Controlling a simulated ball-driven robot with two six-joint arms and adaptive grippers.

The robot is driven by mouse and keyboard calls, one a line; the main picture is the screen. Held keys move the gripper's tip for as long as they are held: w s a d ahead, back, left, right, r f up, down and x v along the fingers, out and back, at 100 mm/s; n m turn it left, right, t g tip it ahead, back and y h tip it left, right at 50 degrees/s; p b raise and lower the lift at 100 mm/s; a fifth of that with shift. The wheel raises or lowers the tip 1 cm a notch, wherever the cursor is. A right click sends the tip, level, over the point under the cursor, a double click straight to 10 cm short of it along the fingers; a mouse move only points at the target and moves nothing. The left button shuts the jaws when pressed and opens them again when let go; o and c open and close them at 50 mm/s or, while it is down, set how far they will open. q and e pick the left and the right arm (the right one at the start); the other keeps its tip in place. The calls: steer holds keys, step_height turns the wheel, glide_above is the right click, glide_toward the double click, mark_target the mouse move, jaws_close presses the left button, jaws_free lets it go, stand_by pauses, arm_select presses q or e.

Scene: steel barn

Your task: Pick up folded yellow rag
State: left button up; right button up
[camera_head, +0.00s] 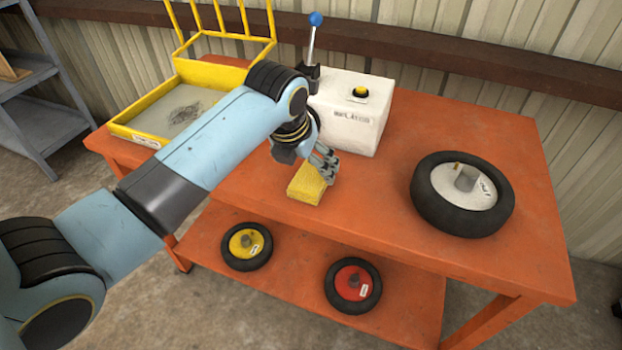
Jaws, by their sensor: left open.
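The folded yellow rag (306,187) lies on the orange bench top, near its front edge. My left gripper (327,172) reaches in from the left and points down at the rag's right end. Its jaws are open and its fingers overlap the rag's far right corner in the picture. I cannot tell whether they touch the rag. The gripper hides a small part of the rag. My right gripper is not in view.
A white box (360,133) with a yellow button and a blue-knobbed lever (312,45) stands behind the gripper. A large wheel (462,194) lies at right. A yellow-rimmed tray (128,131) is at left. Yellow (246,246) and red (353,285) wheels rest on the lower shelf.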

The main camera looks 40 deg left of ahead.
mark_target(310, 175)
arm_select(q)
steer(key=x, duration=0.6)
steer(key=shift+w+f, duration=0.25)
steer(key=shift+f, duration=0.05)
steer(key=c, duration=1.3)
